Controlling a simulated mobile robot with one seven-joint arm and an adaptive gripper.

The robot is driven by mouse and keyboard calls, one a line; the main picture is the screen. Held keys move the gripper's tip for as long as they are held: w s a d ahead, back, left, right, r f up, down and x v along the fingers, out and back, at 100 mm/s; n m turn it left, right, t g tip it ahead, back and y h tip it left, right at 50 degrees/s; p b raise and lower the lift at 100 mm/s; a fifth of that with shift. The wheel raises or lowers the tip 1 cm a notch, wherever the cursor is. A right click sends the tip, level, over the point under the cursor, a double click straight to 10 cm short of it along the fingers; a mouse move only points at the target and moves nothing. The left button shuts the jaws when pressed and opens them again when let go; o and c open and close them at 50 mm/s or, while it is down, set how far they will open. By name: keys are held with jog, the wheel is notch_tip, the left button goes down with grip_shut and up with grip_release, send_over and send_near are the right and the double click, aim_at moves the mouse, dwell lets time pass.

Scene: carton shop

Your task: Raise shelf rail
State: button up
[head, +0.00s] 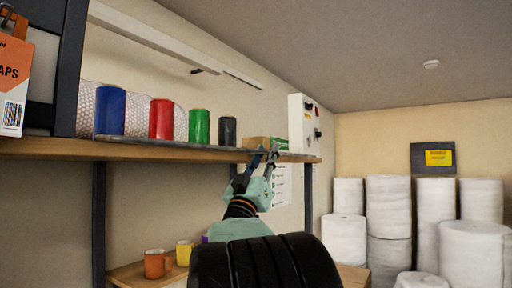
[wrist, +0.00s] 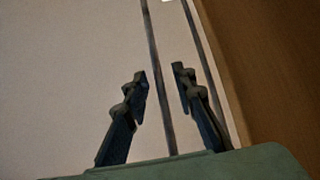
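The shelf rail (head: 170,150) is a long thin grey strip along the front edge of the wooden upper shelf (head: 45,148). It lies low at about board height, and the cans behind it stand well above it. My gripper (head: 262,158) is at the right part of the rail, near its right end. In the wrist view the two dark fingers (wrist: 159,74) are apart, with a thin dark strip (wrist: 157,45), seemingly the rail, passing between them. I see a gap on both sides of the strip. Whether a finger touches it is unclear in the head view.
Blue (head: 110,110), red (head: 161,118), green (head: 199,126) and dark (head: 227,131) cans stand behind the rail. A green-and-brown box (head: 262,143) is close behind my gripper. Orange (head: 155,263) and yellow (head: 184,252) mugs stand on a lower shelf. White rolls (head: 388,205) stand at right.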

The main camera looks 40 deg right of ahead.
jog(key=shift+w+d+r, duration=0.15)
jog(key=shift+d+r, duration=0.05)
jog(key=shift+d, duration=0.05)
grip_shut()
